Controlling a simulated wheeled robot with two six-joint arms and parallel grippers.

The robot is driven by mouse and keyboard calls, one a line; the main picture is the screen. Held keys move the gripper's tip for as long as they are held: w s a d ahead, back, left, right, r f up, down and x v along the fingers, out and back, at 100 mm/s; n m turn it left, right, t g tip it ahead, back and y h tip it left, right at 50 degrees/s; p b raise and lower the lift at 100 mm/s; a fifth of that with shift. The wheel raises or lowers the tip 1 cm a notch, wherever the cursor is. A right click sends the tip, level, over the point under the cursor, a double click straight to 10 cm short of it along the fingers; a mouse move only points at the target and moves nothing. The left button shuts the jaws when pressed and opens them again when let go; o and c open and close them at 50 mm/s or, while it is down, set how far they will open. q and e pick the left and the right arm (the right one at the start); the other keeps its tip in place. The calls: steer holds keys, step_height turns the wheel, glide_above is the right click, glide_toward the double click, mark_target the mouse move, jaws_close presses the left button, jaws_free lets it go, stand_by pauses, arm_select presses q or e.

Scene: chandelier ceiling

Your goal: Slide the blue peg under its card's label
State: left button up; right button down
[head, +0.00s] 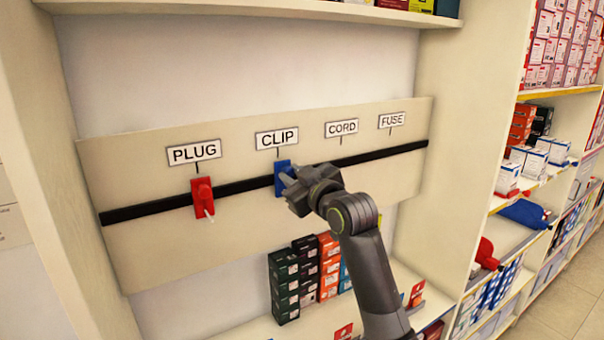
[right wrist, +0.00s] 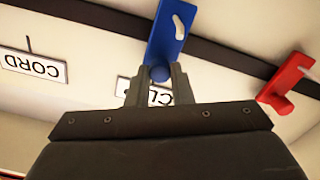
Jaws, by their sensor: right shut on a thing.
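The blue peg (head: 281,181) sits on the black rail (head: 240,186), below the CLIP label (head: 277,138) in the head view. My right gripper (head: 290,182) is at the peg from the front right and hides part of it. In the right wrist view, the blue peg (right wrist: 169,32) has its round knob between the fingertips of my right gripper (right wrist: 160,80), which is shut on it. The CLIP label (right wrist: 152,96) is partly hidden behind the fingers there. My left gripper is not in view.
A red peg (head: 203,190) sits on the rail below the PLUG label (head: 194,152). The CORD label (head: 341,128) and FUSE label (head: 391,119) are to the right, with no peg visible below them. Small boxes (head: 284,283) stand on the shelf below the board.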

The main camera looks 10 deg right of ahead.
steer(key=shift+a, duration=0.2)
steer(key=c, duration=1.3)
jaws_free()
steer(key=shift+s+d, duration=0.1)
steer(key=shift+s+d, duration=0.1)
steer(key=shift+s, duration=0.15)
steer(key=b+v, duration=0.4)
steer(key=v, duration=1.2)
steer(key=shift+s, duration=0.35)
